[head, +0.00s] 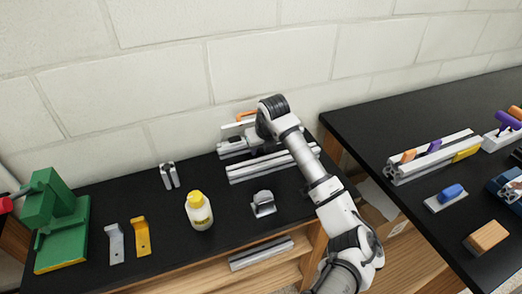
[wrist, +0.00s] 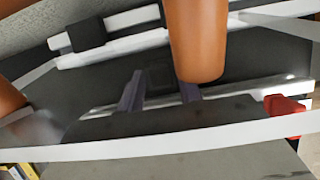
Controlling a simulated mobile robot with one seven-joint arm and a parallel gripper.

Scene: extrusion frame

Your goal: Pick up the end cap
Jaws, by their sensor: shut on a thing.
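My gripper (wrist: 160,82) shows in the wrist view as two dark fingers pointing away from the camera. A small dark square piece, which looks like the end cap (wrist: 159,76), sits between them, and the fingers are shut on it. It is dark on dark, so its outline is faint. In the head view my gripper (head: 236,146) is low at the back of the left black table, among the aluminium profiles. The end cap cannot be made out there.
Light profile bars (head: 262,165) lie just in front of my gripper. A large orange rounded part (wrist: 196,40) stands close in the wrist view, with a red piece (wrist: 285,105) at right. A yellow-capped bottle (head: 199,212) and a grey bracket (head: 263,204) stand nearer the front.

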